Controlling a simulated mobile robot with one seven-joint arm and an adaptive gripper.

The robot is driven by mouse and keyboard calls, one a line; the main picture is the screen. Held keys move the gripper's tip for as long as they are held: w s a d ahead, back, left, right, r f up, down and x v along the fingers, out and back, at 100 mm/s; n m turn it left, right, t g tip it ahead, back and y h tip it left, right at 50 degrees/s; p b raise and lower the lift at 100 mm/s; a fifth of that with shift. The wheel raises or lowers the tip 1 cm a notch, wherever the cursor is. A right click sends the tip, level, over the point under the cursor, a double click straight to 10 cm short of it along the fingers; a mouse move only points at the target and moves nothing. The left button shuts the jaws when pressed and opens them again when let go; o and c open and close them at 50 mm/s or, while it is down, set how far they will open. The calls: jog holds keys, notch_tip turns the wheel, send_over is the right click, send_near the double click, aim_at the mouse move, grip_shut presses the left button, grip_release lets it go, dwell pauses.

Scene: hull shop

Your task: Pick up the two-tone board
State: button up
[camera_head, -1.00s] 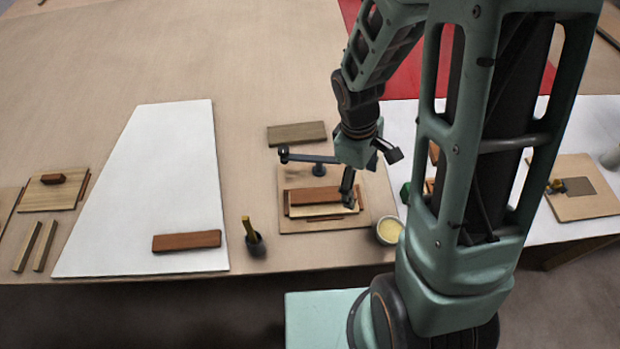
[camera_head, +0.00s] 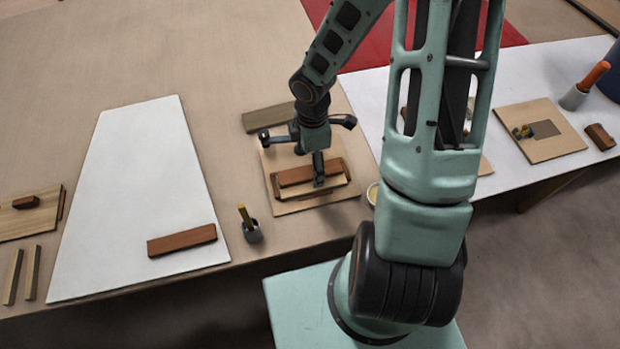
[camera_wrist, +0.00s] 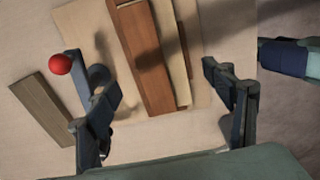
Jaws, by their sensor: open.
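On a pale base board (camera_head: 285,205), a reddish-brown strip (camera_head: 300,174) lies on or against a pale strip (camera_head: 335,192). This looks like the two-tone board; I cannot tell whether the strips are joined. In the wrist view, the reddish-brown strip (camera_wrist: 148,62) runs up the middle with the pale strip (camera_wrist: 166,45) on its right and another brown edge beyond. My gripper (camera_head: 318,172) is over the stack in the head view and hides part of it. In the wrist view my gripper (camera_wrist: 164,82) is open and empty, with a finger on each side of the stack.
A grey-brown plank (camera_head: 268,117) lies behind the base board. A red ball (camera_wrist: 60,64) on a dark part shows beside my left finger. A cup with a yellow-handled tool (camera_head: 250,228) stands front left. A white panel (camera_head: 130,180) carries a red-brown block (camera_head: 182,240).

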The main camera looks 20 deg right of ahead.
aim_at(311, 176)
jog(key=shift+f+b, duration=0.5)
jog(key=shift+f, duration=2.65)
jog(key=shift+c, duration=0.5)
jog(key=c, duration=1.3)
jog(key=shift+r, duration=0.15)
